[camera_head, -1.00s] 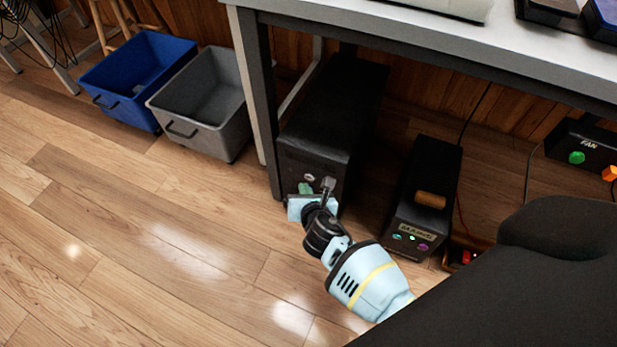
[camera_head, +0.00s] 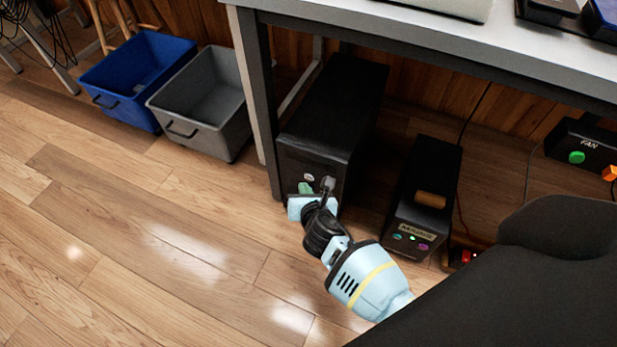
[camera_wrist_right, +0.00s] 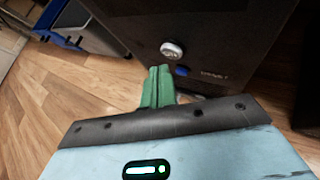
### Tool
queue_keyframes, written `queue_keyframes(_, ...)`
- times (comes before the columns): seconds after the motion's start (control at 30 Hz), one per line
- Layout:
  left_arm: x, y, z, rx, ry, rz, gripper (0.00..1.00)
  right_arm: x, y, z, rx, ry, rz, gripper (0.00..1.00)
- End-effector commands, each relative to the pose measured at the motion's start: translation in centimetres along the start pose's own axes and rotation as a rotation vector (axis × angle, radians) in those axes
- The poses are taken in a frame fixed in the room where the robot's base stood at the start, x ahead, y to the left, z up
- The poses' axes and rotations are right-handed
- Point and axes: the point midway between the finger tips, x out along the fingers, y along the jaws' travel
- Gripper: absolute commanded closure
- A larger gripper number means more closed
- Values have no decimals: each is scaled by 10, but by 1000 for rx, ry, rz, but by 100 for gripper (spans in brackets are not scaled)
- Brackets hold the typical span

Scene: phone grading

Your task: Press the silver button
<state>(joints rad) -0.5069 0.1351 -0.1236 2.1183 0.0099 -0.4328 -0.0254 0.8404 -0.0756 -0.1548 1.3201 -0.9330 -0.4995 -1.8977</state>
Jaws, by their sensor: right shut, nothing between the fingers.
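The silver button (camera_wrist_right: 172,50) is a round knob on the front panel of a black computer tower (camera_head: 335,105) under the desk. It also shows in the head view (camera_head: 308,177), small, on the upper front of the tower. My right gripper (camera_head: 305,188) is in front of the tower, just below the button. In the wrist view its green fingers (camera_wrist_right: 158,80) are shut together with nothing between them. Their tips appear a little below and left of the button, and I see no clear contact. My left gripper is not in view.
A small blue button (camera_wrist_right: 181,71) sits below the silver one. A second black box (camera_head: 425,200) with lit buttons stands to the right. A grey bin (camera_head: 205,135) and a blue bin (camera_head: 120,110) stand left. The desk edge (camera_head: 450,60) is overhead. The floor in front is open.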

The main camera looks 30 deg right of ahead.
Motion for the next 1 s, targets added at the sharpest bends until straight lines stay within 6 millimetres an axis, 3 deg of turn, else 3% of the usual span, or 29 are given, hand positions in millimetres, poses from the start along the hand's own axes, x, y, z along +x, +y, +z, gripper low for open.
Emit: queue_keyframes(1.0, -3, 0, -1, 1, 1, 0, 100, 6, -4, 4, 0, 0, 0, 100)
